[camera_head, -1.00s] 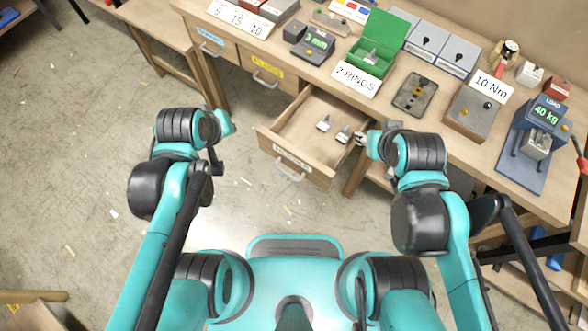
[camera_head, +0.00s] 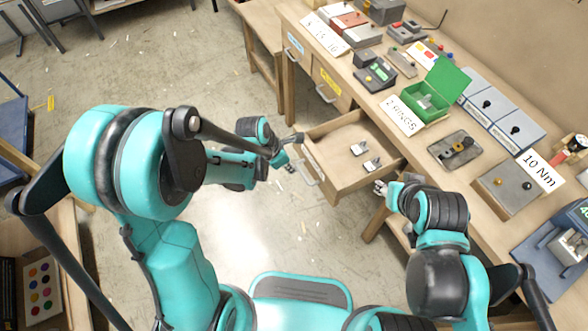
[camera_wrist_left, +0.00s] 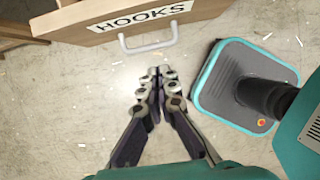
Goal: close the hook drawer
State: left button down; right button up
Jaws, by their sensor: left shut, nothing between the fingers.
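The hook drawer (camera_head: 330,185) stands pulled out from the bench, with two small metal hooks (camera_head: 365,156) inside. Its front, labelled HOOKS (camera_wrist_left: 140,18), and its pale bar handle (camera_wrist_left: 148,44) show in the left wrist view. In the left wrist view my left gripper's fingers (camera_wrist_left: 162,72) are shut and empty, pointing toward the handle with a gap in the picture. My right gripper (camera_head: 381,187) is by the drawer's right side; its jaws are too small to read.
A closed drawer with a yellow label (camera_head: 330,80) is left of the hook drawer. Floor before the drawer is clear.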

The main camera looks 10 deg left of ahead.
pick_arm(q)
jog(key=b, duration=0.3)
send_near(314, 175)
notch_tip(314, 175, down, 4)
jog(key=s+a, duration=0.1)
jog(key=a, duration=0.1)
jog(key=d, duration=0.1)
jog(key=w+d, duration=0.1)
jog(key=shift+w+d+b, duration=0.2)
jog(key=shift+d+b, duration=0.1)
jog(key=shift+b, duration=0.1)
jog(key=shift+w+d, duration=0.25)
pick_arm(e)
notch_tip(314, 175, down, 5)
jog(key=shift+r, duration=0.2)
pick_arm(q)
jog(key=shift+w, duration=0.1)
